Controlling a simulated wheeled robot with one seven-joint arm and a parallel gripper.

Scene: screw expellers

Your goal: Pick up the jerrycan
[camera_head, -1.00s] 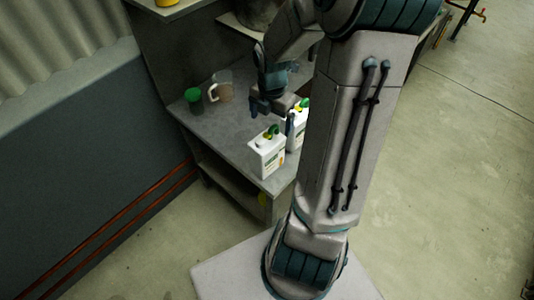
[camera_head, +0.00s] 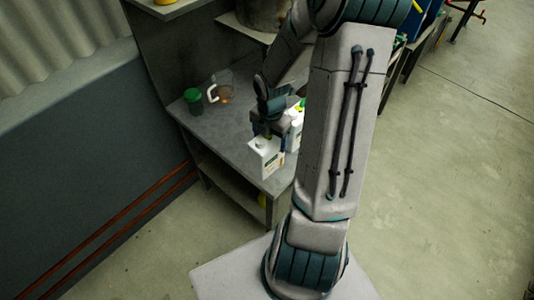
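Whether the fingers touch the jerrycan cannot be told.
A dark jar with a green lid (camera_head: 193,95) and a clear jug (camera_head: 220,92) stand on the table's left side. A shelf (camera_head: 240,27) with a large vessel is above the table's back. The floor to the right (camera_head: 440,170) is clear.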

